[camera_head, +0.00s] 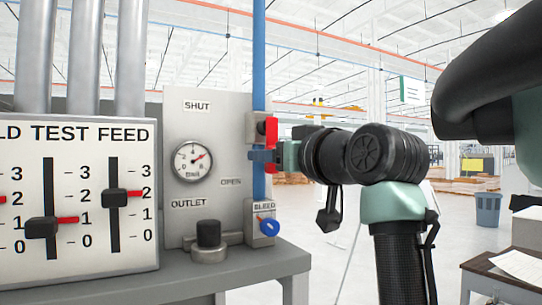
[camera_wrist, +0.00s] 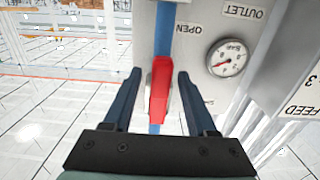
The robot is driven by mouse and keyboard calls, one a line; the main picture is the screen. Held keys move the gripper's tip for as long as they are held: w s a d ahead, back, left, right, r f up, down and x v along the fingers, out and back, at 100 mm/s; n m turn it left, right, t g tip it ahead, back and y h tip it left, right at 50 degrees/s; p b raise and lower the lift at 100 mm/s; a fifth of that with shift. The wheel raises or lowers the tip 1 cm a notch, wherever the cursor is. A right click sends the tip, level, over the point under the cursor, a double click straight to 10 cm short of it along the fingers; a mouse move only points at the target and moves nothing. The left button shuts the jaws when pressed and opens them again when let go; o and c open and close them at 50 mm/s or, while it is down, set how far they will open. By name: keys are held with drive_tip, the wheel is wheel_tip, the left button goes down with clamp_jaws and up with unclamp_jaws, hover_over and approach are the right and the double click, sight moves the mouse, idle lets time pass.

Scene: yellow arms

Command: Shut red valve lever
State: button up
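The red valve lever (camera_head: 270,130) sits on the blue vertical pipe at the right edge of the grey panel. In the wrist view the red lever (camera_wrist: 159,92) lies roughly along the pipe, between the two dark blue fingers. My gripper (camera_wrist: 160,75) is open, with a finger on each side of the lever and visible gaps between. In the head view my gripper (camera_head: 263,155) reaches in from the right, at and just below the lever; its fingers partly overlap there, and contact cannot be told.
A round gauge (camera_head: 193,161) is left of the pipe, between SHUT and OPEN labels. A blue BLEED knob (camera_head: 268,226) and a black OUTLET knob (camera_head: 208,234) are lower. A slider board (camera_head: 80,200) stands at left.

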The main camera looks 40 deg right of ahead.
drive_tip(key=shift+w+f, duration=0.1)
drive_tip(key=shift+w, duration=0.1)
clamp_jaws()
idle(1.1)
